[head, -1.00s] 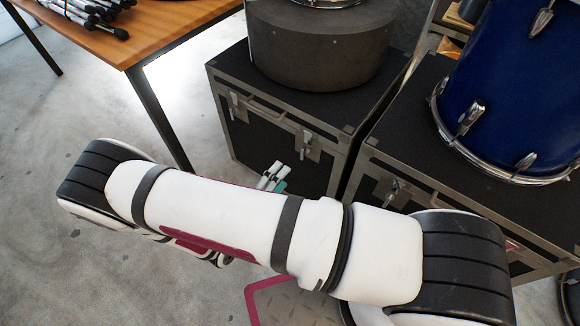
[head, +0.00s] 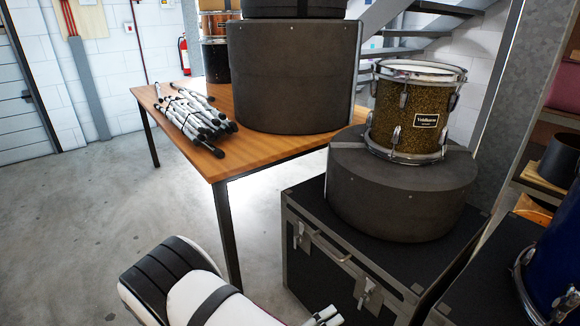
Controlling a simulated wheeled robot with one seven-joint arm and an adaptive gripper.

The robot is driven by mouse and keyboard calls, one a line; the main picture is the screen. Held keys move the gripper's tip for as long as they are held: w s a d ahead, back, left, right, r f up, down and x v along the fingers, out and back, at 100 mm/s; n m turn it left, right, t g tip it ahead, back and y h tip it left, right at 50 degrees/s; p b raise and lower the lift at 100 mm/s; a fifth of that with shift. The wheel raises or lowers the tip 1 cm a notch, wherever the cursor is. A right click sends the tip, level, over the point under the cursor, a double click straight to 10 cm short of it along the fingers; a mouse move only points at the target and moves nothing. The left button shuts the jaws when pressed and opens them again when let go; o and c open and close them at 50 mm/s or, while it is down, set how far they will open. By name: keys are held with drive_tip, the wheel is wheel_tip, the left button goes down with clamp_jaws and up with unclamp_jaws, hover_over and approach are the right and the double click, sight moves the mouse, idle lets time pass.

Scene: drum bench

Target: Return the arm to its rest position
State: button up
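My arm (head: 200,292) shows only in part at the bottom of the head view, as a white link with a black ribbed joint. It is in front of a black flight case, over the concrete floor. Small white and grey pieces (head: 322,316) show at the bottom edge beside the arm; I cannot tell what they are. My gripper's fingers cannot be made out in this view. The rest of the arm is below the frame.
A wooden table (head: 205,165) holds folded stands (head: 195,113) and a large dark round case (head: 292,75). A black flight case (head: 335,262) bears a round dark case (head: 400,190) with a gold drum (head: 413,110). A blue drum (head: 557,265) stands at right. Floor at left is clear.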

drive_tip(key=s+d+r+m+g+y, duration=0.1)
drive_tip(key=s+d+r+m+g, duration=0.2)
drive_tip(key=r+m, duration=0.45)
drive_tip(key=d+r+m+g+y, duration=0.1)
drive_tip(key=d+r+m+g, duration=0.2)
drive_tip(key=r+m+g, duration=0.4)
drive_tip(key=s+d+r+m+g+y, duration=0.1)
drive_tip(key=s+d+r+m+g, duration=0.1)
drive_tip(key=r+m, duration=0.55)
drive_tip(key=s+d+r+m+t+y, duration=0.1)
drive_tip(key=s+r+m+t+y, duration=0.1)
drive_tip(key=s+r+m+y, duration=0.6)
drive_tip(key=s+r+m+t+y, duration=0.1)
drive_tip(key=s+r+m+y, duration=0.35)
drive_tip(key=s+m, duration=0.7)
wheel_tip(320, 180, up, 29)
drive_tip(key=s+t+p, duration=0.1)
drive_tip(key=t+p, duration=0.3)
drive_tip(key=p, duration=2.2)
drive_tip(key=shift+d+r+p, duration=0.2)
drive_tip(key=shift+d+p, duration=0.05)
drive_tip(key=shift+p, duration=0.15)
drive_tip(key=shift+n, duration=0.25)
